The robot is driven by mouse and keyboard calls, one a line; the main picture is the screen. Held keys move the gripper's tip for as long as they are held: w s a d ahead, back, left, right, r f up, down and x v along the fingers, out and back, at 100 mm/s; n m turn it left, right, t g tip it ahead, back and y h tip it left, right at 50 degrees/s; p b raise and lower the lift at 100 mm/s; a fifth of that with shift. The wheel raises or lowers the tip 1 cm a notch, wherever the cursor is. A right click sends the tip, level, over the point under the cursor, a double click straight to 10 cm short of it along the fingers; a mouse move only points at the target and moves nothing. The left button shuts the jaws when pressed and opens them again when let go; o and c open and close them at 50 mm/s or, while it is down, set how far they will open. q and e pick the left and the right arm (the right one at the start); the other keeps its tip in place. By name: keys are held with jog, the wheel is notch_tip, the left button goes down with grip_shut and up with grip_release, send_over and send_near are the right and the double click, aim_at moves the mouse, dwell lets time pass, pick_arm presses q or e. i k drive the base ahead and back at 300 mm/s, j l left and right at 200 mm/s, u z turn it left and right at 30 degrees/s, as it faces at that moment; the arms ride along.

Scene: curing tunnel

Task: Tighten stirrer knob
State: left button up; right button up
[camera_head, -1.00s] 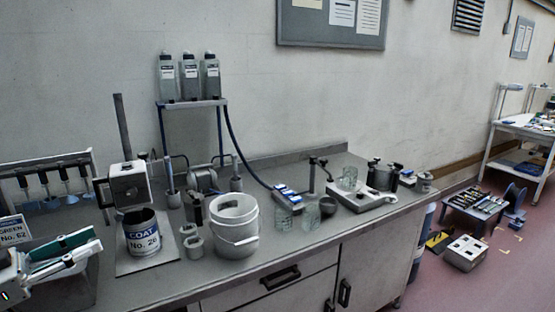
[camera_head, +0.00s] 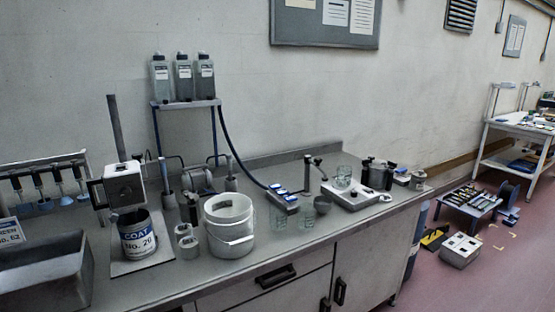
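The stirrer stands at the left of the bench. Its white block-shaped head (camera_head: 126,186) sits on a dark upright rod (camera_head: 115,128) above a grey base plate (camera_head: 144,262). A dark part (camera_head: 97,194) sticks out on the head's left side; I cannot tell whether this is the knob. A can labelled "COAT No. 26" (camera_head: 138,240) stands on the plate under the head. Neither of my grippers is in view.
A grey tray (camera_head: 40,275) lies at the front left. A white bucket (camera_head: 231,238) and small metal cups stand right of the can. Paddles hang from a rack at left. Glass beakers (camera_head: 343,176) and a white-topped device (camera_head: 352,195) stand farther right.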

aim_at(137, 156)
jog(key=k+j+u, duration=0.2)
jog(key=j, duration=0.25)
jog(key=j+u, duration=0.15)
jog(key=j, duration=0.3)
jog(key=k+j+u, duration=0.2)
jog(key=j, duration=0.3)
jog(key=i, duration=0.1)
